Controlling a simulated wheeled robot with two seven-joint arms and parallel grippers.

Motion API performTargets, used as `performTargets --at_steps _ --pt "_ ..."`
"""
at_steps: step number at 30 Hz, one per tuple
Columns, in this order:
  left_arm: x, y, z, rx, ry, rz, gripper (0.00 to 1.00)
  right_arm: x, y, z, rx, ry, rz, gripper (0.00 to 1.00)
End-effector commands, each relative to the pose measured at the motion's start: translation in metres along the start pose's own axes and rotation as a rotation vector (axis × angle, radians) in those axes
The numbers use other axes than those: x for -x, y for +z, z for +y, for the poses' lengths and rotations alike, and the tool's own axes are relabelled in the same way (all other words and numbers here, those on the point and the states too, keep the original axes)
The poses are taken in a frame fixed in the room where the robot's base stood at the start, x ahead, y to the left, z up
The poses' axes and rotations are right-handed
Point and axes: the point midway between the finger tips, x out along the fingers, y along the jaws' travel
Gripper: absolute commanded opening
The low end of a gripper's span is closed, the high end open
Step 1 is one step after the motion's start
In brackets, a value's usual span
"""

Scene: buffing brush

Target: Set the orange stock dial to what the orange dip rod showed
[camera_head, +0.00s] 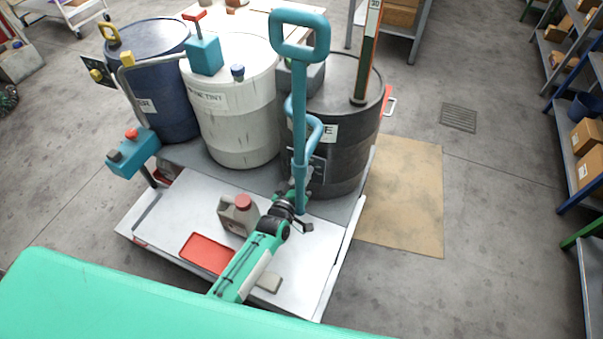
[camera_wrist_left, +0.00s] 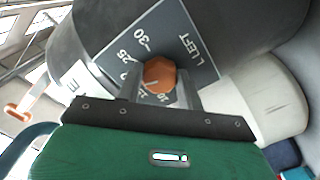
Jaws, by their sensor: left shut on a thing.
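My left gripper (camera_head: 299,205) reaches to the front of the dark drum (camera_head: 345,140), low behind the teal pump handle. In the left wrist view its two fingers (camera_wrist_left: 159,88) are on either side of the orange dial knob (camera_wrist_left: 159,73) and shut on it. The fingers hide part of the scale, and I cannot tell where the knob points. A tall orange-edged scale (camera_head: 369,45), marked 30 near the top, stands upright at the dark drum's top. My right gripper is not in view.
A white drum (camera_head: 235,110) and a blue drum (camera_head: 160,85) stand left of the dark one. The teal pump (camera_head: 299,100) rises close to my gripper. A grey jug (camera_head: 237,217) and a red tray (camera_head: 207,253) are on the white platform (camera_head: 165,215).

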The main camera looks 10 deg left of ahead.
Motion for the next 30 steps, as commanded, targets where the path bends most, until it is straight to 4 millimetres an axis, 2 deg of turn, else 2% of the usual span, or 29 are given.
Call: performTargets --at_steps 15,22,30 --pt "0.001 0.001 -0.001 -0.460 -0.002 -0.004 0.14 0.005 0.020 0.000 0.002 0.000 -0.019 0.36" --pt "0.001 0.002 -0.001 -0.597 -0.001 -0.004 0.14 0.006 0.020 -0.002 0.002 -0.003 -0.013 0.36" --pt "0.001 0.002 -0.002 -0.678 -0.001 -0.005 0.14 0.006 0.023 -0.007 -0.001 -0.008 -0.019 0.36"
